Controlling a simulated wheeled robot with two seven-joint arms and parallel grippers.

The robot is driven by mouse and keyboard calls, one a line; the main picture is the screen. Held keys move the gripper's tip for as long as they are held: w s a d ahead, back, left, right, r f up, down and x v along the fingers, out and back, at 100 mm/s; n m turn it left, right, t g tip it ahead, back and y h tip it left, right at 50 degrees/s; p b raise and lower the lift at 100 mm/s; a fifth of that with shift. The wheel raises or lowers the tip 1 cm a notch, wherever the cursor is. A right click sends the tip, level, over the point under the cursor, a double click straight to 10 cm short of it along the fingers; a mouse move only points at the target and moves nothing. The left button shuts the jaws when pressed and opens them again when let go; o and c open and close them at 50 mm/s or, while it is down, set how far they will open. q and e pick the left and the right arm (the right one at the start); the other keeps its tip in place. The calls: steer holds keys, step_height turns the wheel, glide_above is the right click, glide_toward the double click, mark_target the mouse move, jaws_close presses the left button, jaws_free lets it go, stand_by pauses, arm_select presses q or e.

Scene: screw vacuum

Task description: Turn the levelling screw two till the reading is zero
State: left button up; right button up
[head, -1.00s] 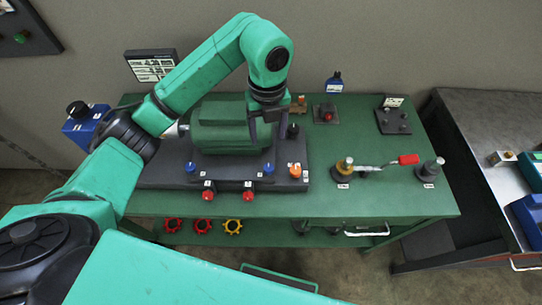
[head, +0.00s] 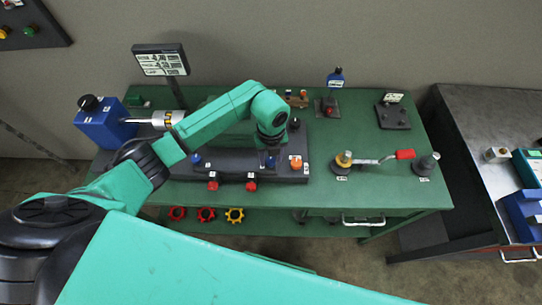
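My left gripper (head: 270,147) points down over the dark base plate (head: 230,172) on the green bench. It is just above or beside a blue knob (head: 270,162). Its fingers are dark and small here, so I cannot tell whether they touch the knob or how far apart they are. Another blue knob (head: 196,160) stands to the left, and an orange knob (head: 296,163) to the right. Two red knobs sit along the front edge, one on the left (head: 213,186) and one on the right (head: 251,186). The labels and the display panel (head: 160,61) are too small to read. My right gripper is not in view.
A blue box with a black knob (head: 104,125) and a silver cylinder (head: 150,120) stand at the left. A red-handled lever (head: 404,155) lies at the right of the bench. Red and yellow handwheels (head: 206,214) are on the lower shelf. A grey table (head: 480,130) stands right.

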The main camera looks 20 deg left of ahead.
arm_select(q)
jaws_close()
steer(key=m+b, duration=0.3)
steer(key=shift+w+f+m+b, duration=0.1)
steer(key=shift+f+m+b, duration=0.05)
steer(key=shift+m+b, duration=0.2)
steer(key=m+b, duration=1.1)
steer(key=shift+a+m, duration=0.15)
steer(key=shift+m, duration=0.2)
steer(key=m+b, duration=0.4)
steer(key=shift+w+r+m+b, duration=0.15)
steer(key=shift+m+b, duration=0.4)
steer(key=shift+m, duration=0.5)
steer(key=shift+s+r+m+b, duration=0.15)
steer(key=shift+m+b, duration=0.4)
steer(key=shift+m, duration=0.5)
steer(key=shift+w, duration=0.1)
